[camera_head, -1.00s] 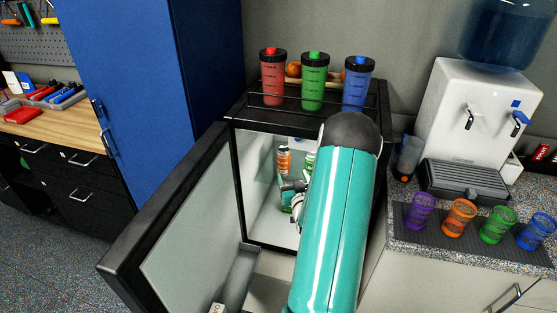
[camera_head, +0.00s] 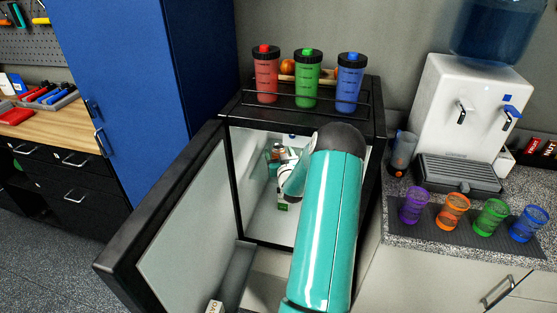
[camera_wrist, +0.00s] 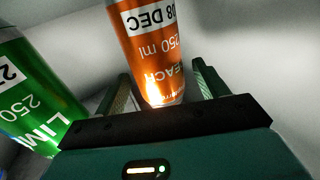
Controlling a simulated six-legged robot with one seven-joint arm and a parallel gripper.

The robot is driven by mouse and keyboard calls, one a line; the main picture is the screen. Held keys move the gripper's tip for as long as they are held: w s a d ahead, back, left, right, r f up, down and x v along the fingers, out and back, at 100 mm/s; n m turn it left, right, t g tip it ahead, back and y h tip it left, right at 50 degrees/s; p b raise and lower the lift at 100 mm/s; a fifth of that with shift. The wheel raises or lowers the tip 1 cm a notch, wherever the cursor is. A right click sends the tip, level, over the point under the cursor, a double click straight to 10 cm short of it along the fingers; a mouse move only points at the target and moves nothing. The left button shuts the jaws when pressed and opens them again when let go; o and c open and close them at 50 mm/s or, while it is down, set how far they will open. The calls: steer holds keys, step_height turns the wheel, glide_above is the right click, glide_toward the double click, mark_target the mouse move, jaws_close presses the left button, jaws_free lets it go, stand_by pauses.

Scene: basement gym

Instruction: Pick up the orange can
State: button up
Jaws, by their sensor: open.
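The orange can (camera_wrist: 152,45) shows large in the wrist view, its label reading "250 ml" and appearing upside down. It stands between the two fingers of my gripper (camera_wrist: 166,92), which is open with one finger on each side of it. I cannot tell whether the fingers touch it. In the head view the orange can (camera_head: 277,152) is a small patch inside the open fridge, mostly hidden behind my arm and wrist. A green can (camera_wrist: 30,95) stands just left of my gripper in the wrist view.
The fridge door (camera_head: 180,225) stands open at the left. Red, green and blue shaker bottles (camera_head: 307,80) stand on the fridge top. Several coloured cups (camera_head: 453,211) and a water dispenser (camera_head: 462,115) are on the counter at right.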

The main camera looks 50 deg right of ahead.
mark_target(278, 146)
steer(key=shift+w+d, duration=0.3)
steer(key=shift+w, duration=0.15)
steer(key=c, duration=1.2)
steer(key=shift+r, duration=0.15)
steer(key=shift+r, duration=0.65)
step_height(278, 146, up, 2)
steer(key=shift+s+a+r, duration=0.1)
steer(key=shift+r, duration=0.05)
steer(key=v, duration=1.7)
steer(key=shift+s+a+f, duration=0.25)
steer(key=shift+s+a, duration=0.05)
